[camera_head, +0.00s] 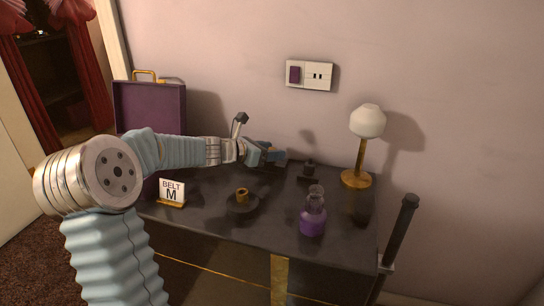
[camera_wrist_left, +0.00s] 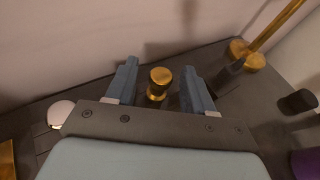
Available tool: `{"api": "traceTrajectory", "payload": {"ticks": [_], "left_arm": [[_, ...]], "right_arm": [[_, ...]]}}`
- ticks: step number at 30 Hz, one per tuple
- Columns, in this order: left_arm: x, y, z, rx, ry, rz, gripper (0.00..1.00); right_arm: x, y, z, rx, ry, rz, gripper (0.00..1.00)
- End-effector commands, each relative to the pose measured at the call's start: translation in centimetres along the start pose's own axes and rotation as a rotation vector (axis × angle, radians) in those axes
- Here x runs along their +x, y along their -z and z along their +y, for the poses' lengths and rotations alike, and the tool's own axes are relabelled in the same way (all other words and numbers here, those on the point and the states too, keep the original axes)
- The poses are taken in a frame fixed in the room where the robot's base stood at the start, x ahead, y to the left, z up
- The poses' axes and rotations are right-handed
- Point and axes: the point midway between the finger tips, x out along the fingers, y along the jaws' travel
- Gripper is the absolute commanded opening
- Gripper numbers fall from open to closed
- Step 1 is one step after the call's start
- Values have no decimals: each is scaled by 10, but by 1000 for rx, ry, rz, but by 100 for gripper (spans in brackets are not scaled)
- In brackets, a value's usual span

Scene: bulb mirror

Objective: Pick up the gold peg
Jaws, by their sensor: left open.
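The gold peg (camera_wrist_left: 160,82) shows in the left wrist view as a short gold cylinder with a round top and a darker band, standing on the dark table (camera_head: 275,225). My left gripper (camera_head: 275,155) reaches in over the back of the table in the head view. Its two blue-grey fingers (camera_wrist_left: 158,85) are open, one on each side of the peg, with a visible gap to each. In the head view I cannot make out this peg; the gripper seems to hide it. My right gripper is not in view.
A lamp (camera_head: 367,125) with a gold base stands right of the gripper, with a small black object (camera_head: 309,172) between. In front are a purple flask (camera_head: 313,215), a dark dish (camera_head: 243,204) holding a gold piece, and a sign (camera_head: 172,191). A purple case (camera_head: 150,107) stands at left.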

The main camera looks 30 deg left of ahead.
Motion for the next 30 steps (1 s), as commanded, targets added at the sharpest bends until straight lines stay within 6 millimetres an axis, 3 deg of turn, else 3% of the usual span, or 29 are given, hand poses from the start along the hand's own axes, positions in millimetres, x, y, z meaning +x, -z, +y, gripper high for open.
{"api": "traceTrajectory", "payload": {"ticks": [9, 19, 30], "left_arm": [[8, 0, 0, 0, 1, 0, 51], [8, 0, 0, 0, 1, 0, 1], [6, -6, 0, 2, 0, -2, 0]], "right_arm": [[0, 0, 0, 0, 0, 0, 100], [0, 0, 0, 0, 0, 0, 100], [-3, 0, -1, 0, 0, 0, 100]]}}
